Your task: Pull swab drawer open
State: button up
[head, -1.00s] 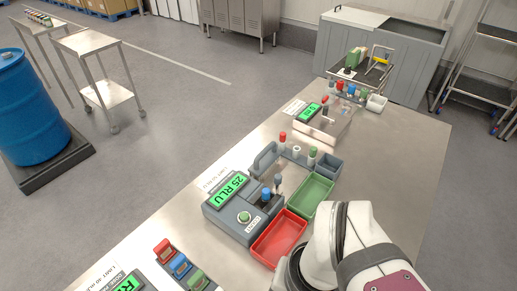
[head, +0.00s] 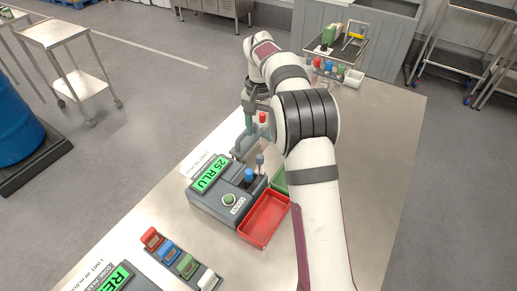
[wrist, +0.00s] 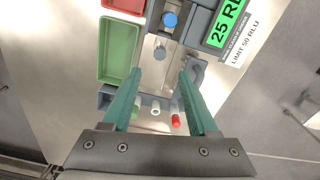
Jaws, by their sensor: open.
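The grey tester (head: 222,192) reads 25 RLU; part of it shows in the wrist view (wrist: 207,22). A steel plate (wrist: 153,68) with a small round metal knob (wrist: 159,52) lies beside a blue cap (wrist: 169,20). The knob stands on a short post in the head view (head: 260,160). I cannot tell for sure which part is the swab drawer. My gripper (wrist: 160,76) is open and empty, its green fingers pointing at the plate, one either side of the knob in the picture. In the head view my gripper (head: 254,122) hangs beyond the tester.
Red (head: 264,220) and green (wrist: 118,50) trays stand beside the tester. Coloured blocks (head: 168,250) stand at the front. The right of the table is clear.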

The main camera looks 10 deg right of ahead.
aim_at(260, 156)
notch_tip(260, 156, down, 10)
jog(key=shift+r, duration=0.25)
grip_shut()
jog(key=shift+r, duration=0.1)
dwell(1.2)
